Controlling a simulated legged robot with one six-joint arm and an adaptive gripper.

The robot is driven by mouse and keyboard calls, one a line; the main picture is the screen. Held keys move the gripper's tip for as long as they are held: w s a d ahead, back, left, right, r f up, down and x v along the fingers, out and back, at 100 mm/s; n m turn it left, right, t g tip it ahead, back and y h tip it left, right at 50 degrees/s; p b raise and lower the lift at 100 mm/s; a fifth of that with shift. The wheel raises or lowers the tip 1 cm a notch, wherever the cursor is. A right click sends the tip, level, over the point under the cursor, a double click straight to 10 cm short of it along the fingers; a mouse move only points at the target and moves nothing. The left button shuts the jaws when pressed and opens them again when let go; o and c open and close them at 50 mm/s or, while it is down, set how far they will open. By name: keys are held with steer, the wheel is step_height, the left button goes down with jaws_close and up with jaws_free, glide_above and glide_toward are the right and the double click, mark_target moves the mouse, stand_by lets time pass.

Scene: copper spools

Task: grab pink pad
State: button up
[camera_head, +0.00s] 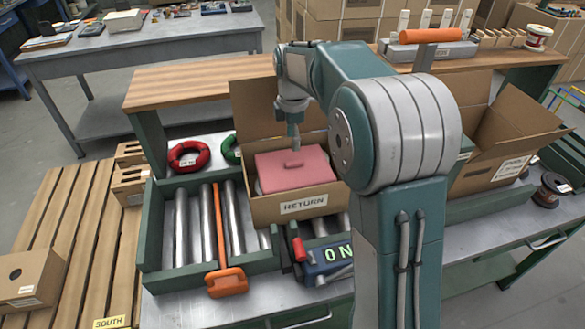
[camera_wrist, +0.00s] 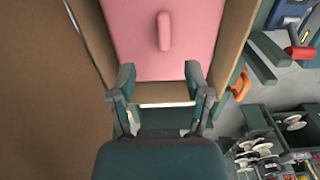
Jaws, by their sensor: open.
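The pink pad (camera_head: 293,170) lies flat in an open cardboard box labelled RETURN (camera_head: 288,207). A small pink handle stands up from the middle of the pad. In the wrist view the pad (camera_wrist: 135,40) fills the top middle, with its handle (camera_wrist: 164,31) running away from me. My gripper (camera_wrist: 160,82) is open and empty, its two fingers spread beside the pad's near edge. The handle lies beyond the fingertips, between their lines. In the head view my gripper (camera_head: 294,142) hangs over the back part of the box, and its fingers are too small to read.
The box's raised back flap (camera_head: 255,105) stands close behind my gripper. A green tray with metal rollers (camera_head: 180,235) and an orange-handled tool (camera_head: 226,280) lie left of the box. A red ring (camera_head: 188,157) is behind. Another open box (camera_head: 505,125) stands at right.

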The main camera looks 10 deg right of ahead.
mark_target(293, 161)
steer(key=shift+d+f, duration=0.25)
steer(key=shift+f, duration=0.75)
steer(key=f, duration=0.5)
steer(key=shift+s+a+f, duration=0.15)
steer(key=shift+s+a, duration=0.05)
steer(key=shift+a, duration=0.15)
steer(key=shift+d, duration=0.1)
jaws_close()
